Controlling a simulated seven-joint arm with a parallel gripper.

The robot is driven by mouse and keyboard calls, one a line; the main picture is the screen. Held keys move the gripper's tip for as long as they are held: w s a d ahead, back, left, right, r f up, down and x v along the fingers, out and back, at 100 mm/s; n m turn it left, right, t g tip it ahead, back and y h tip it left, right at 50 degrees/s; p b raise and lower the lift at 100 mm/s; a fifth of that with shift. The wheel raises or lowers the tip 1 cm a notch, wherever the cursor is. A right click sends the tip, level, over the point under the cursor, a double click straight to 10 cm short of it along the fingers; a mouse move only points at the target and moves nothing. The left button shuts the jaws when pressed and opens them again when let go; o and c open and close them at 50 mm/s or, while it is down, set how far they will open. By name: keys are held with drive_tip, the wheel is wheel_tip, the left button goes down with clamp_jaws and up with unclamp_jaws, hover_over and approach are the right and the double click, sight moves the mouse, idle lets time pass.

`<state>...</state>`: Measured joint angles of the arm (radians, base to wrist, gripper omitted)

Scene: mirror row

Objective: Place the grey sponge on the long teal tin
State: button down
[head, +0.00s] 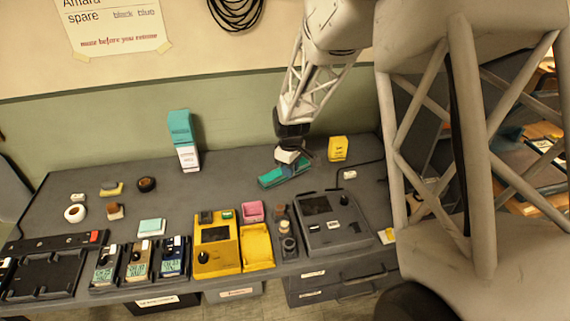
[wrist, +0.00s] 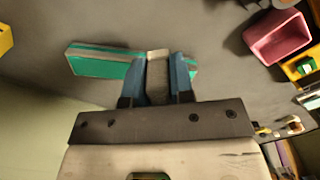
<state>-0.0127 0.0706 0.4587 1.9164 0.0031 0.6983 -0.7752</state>
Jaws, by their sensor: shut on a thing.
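The long teal tin (head: 270,181) lies flat on the grey table below my gripper in the head view. In the wrist view the tin (wrist: 100,66) runs crosswise behind the fingers. My gripper (wrist: 159,78) has its two blue fingers shut on the grey sponge (wrist: 158,82), whose pale far end shows between them. The sponge is over the tin's right part in that view; whether it touches the tin I cannot tell. In the head view my gripper (head: 294,161) is right at the tin, and the sponge cannot be made out clearly there.
A yellow box (head: 338,149) stands right of the tin, and a tall teal-and-white carton (head: 184,142) stands to the left. A dark grey device (head: 330,222), a pink bin (head: 252,211) and a yellow meter (head: 215,248) are in front. The table between carton and tin is clear.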

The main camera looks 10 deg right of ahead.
drive_tip(key=shift+w+f, duration=0.2)
drive_tip(key=shift+w, duration=1.7)
drive_tip(key=shift+w+f, duration=0.15)
drive_tip(key=shift+w, duration=1.75)
drive_tip(key=shift+f, duration=0.1)
drive_tip(key=shift+f, duration=1.65)
drive_tip(key=shift+f, duration=0.15)
drive_tip(key=c, duration=1)
unclamp_jaws()
wheel_tip(320, 180, up, 12)
drive_tip(key=shift+r, duration=0.15)
